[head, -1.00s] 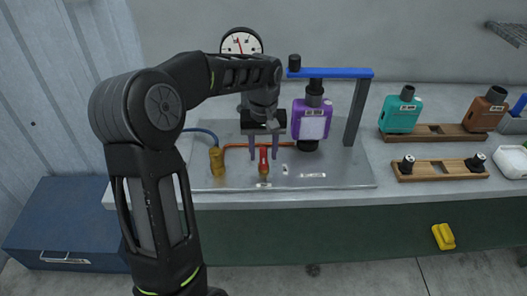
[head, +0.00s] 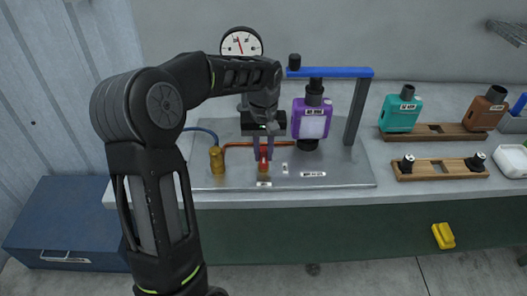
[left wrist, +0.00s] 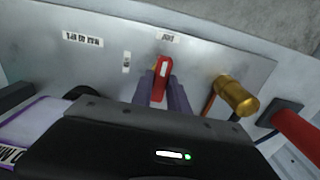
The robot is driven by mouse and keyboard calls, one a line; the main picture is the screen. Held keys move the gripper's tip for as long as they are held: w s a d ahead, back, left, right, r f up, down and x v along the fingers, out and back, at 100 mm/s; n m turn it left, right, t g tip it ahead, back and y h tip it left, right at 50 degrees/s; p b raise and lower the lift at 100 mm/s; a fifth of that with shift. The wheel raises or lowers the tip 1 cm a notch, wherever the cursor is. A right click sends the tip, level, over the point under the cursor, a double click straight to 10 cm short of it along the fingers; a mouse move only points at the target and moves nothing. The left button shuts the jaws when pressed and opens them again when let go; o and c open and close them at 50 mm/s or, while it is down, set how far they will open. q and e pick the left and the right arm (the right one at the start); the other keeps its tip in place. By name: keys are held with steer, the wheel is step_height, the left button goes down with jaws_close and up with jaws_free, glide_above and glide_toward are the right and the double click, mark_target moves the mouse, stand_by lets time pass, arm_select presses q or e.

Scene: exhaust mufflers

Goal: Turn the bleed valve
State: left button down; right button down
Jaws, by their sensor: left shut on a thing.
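The bleed valve's red handle (head: 264,166) stands on the metal plate (head: 225,180), over a small brass base. My left gripper (head: 264,158) points down over it, with its fingers shut on the red handle from both sides. In the left wrist view the red handle (left wrist: 162,78) sits between the two purple-grey fingertips (left wrist: 162,92), with its white-marked face showing. The fingers hide part of the handle's sides. My right gripper is not in view.
A brass fitting (head: 217,160) stands left of the valve. A purple muffler (head: 311,104) sits to the right under a blue bar (head: 330,72). A gauge (head: 241,42) stands behind.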

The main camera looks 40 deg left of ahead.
arm_select(q)
steer(key=shift+n, duration=0.5)
steer(key=n+b, duration=0.1)
steer(key=n, duration=1.1)
steer(key=shift+r, duration=0.1)
steer(key=n+p, duration=0.1)
steer(key=n, duration=0.4)
stand_by(0.4)
steer(key=c, duration=1.3)
jaws_free()
